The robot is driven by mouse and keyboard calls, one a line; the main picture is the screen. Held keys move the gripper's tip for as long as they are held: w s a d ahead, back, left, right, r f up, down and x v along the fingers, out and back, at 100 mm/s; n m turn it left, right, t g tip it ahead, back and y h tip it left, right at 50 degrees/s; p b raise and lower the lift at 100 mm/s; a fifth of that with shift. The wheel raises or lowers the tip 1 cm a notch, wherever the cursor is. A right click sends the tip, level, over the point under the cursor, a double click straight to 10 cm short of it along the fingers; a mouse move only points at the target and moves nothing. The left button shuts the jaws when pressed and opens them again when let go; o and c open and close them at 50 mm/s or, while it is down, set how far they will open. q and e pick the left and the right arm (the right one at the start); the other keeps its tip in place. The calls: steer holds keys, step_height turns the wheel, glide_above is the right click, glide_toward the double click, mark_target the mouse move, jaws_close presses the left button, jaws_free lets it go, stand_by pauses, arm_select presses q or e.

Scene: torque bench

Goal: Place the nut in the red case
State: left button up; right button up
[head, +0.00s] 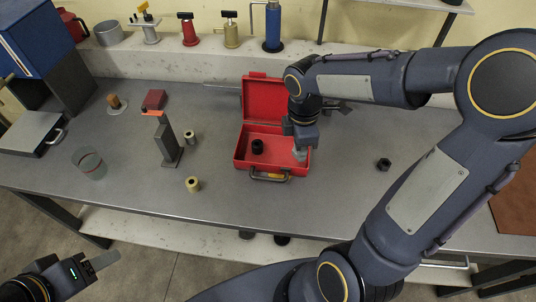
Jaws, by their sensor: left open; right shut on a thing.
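The red case (240,157) stands open on the bench with its lid up at the back. A black round piece (257,146) sits in its left part. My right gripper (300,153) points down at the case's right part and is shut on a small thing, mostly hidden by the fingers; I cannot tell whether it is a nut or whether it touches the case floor. A black nut-like piece (384,164) lies on the bench to the right of the case. My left gripper (104,261) is open and empty at the lower left, in front of the bench.
A brass-coloured piece (193,184), a grey piece (190,137) and an upright grey stand (166,143) are left of the case. A glass (89,163) stands further left. Bottles and tools line the back ledge. The bench front is mostly clear.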

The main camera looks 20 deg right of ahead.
steer(key=s+n+b, duration=0.2)
steer(key=s+n, duration=0.1)
steer(key=n, duration=0.4)
glide_above(289, 154)
steer(key=f, duration=0.8)
steer(key=shift+s, duration=0.35)
steer(key=shift+w+f, duration=0.3)
steer(key=shift+f, duration=0.2)
step_height(289, 154, down, 3)
